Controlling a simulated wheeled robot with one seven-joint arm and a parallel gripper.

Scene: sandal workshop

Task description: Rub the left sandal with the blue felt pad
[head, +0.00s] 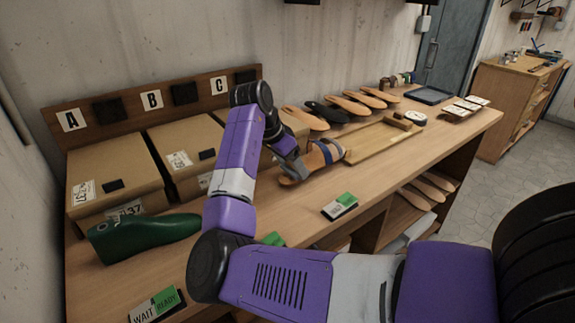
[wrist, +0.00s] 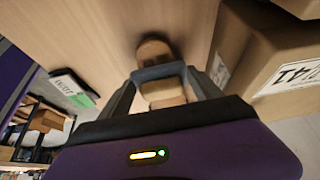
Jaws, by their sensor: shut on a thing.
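A tan-soled sandal (head: 320,158) with a blue strap lies on the workbench, its rounded tan end (head: 289,182) to the left. My gripper (head: 297,165) is down over this sandal's left part. Sole shows on both sides of the bar. Whether the pad touches the sole is hard to tell, as my fingers hide much of it.
Cardboard boxes (head: 115,165) under letters A, B, C stand at the left. A green shoe last (head: 140,237) lies in front of them. A WAIT/READY sign (head: 340,206) is at the front. A wooden tray (head: 372,143) lies right of the sandal, with several soles behind.

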